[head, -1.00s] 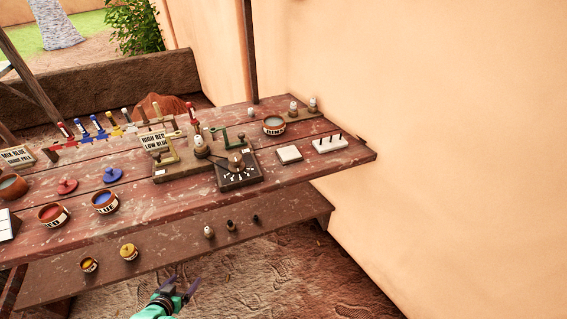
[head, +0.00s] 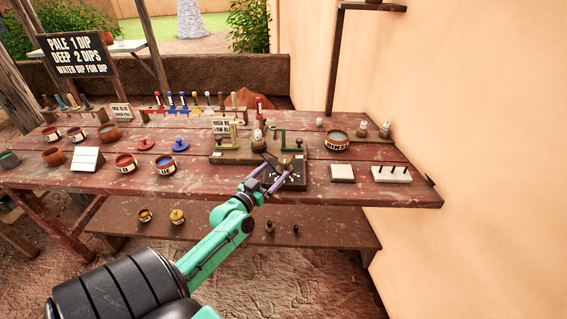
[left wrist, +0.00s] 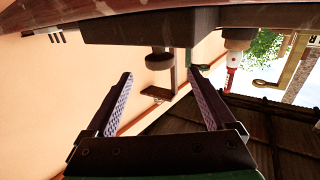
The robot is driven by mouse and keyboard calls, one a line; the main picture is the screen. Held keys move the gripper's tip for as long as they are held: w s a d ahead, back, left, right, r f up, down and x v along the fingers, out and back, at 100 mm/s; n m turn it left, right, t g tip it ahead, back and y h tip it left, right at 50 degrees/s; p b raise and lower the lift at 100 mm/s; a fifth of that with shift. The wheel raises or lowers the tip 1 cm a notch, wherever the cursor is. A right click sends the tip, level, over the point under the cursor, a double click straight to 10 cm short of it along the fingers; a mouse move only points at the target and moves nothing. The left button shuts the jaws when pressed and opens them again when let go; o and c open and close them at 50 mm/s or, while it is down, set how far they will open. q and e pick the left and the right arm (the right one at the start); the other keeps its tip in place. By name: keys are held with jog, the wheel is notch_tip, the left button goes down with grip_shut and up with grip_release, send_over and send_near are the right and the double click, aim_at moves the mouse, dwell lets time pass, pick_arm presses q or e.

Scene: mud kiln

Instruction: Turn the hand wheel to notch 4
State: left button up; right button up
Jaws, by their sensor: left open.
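The hand wheel's dark dial plate (head: 292,176), with white marks and a dark pointer bar, sits at the front of the table, partly hidden by my gripper. I cannot read which notch the pointer is at. My left gripper (head: 276,171) is at the front left of the dial, fingers spread. In the left wrist view, which looks upside down, the open gripper (left wrist: 160,76) has nothing between its fingers. A dark round knob (left wrist: 160,60) on a dark block appears beyond them, apart from the fingertips. My right gripper is not in view.
Next to the dial stand a wooden block with a green bracket (head: 290,143) and a brass bracket (head: 231,142). To the right are a bowl (head: 337,140), a pale tile (head: 342,173) and a pegged white block (head: 393,174). A wall (head: 480,120) bounds the right.

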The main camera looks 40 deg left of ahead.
aim_at(285, 165)
pick_arm(q)
jog(key=w, duration=0.6)
jog(key=shift+a, duration=0.4)
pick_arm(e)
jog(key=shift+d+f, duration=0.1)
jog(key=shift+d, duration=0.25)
pick_arm(q)
jog(key=shift+s, duration=0.1)
jog(key=shift+c, duration=0.2)
